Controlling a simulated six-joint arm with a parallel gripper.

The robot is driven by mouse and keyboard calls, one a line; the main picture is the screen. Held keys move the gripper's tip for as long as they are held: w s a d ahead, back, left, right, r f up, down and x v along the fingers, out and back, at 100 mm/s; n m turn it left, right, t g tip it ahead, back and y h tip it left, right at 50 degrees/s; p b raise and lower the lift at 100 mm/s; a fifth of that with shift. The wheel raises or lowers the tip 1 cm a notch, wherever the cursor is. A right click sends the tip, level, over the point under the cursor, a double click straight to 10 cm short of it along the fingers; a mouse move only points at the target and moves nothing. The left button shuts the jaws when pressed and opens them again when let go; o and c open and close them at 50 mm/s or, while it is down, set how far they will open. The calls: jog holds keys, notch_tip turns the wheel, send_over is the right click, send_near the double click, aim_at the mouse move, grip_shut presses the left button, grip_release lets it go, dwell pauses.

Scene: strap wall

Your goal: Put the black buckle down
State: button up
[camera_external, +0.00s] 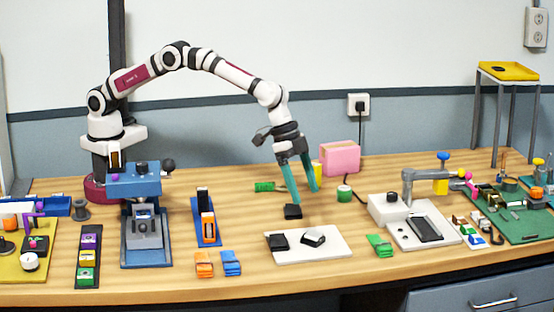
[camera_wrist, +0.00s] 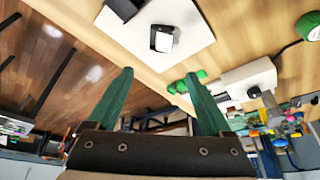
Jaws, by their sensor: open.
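My gripper (camera_external: 306,196) is open, its two teal fingers pointing down and spread apart, with nothing seen between them in the wrist view (camera_wrist: 159,73). A small black piece (camera_external: 293,211) shows right at the left fingertip, just behind the white plate (camera_external: 336,250); I cannot tell whether the finger touches it. On the plate lie a dark block (camera_external: 278,242) at the left and a black piece with a pale top (camera_external: 313,238) in the middle. The wrist view shows the pale-topped piece (camera_wrist: 162,40) on the plate. Which black piece is the buckle is not clear.
A white press (camera_external: 390,208) with a grey arm stands right of the plate. Green clips (camera_external: 380,245) lie between them. A pink box (camera_external: 340,158) and a green spool (camera_external: 344,193) are behind. Orange (camera_external: 204,264) and blue (camera_external: 231,263) clips lie left; bare wood surrounds the plate.

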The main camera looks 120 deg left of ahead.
jog(key=s+d+r+m+g, duration=0.1)
jog(key=s+d+r, duration=0.1)
jog(key=s+r, duration=0.65)
jog(key=s+d+r+m+g, duration=0.15)
jog(key=s+r, duration=0.25)
jog(key=s, duration=0.9)
jog(key=s+d+f+m+g+y, duration=0.1)
jog(key=s+f+m+g, duration=0.1)
jog(key=s, duration=2.5)
jog(key=shift+s+f+m+y, duration=0.15)
jog(key=shift+f+m+y, duration=0.25)
jog(key=shift+f+m, duration=0.15)
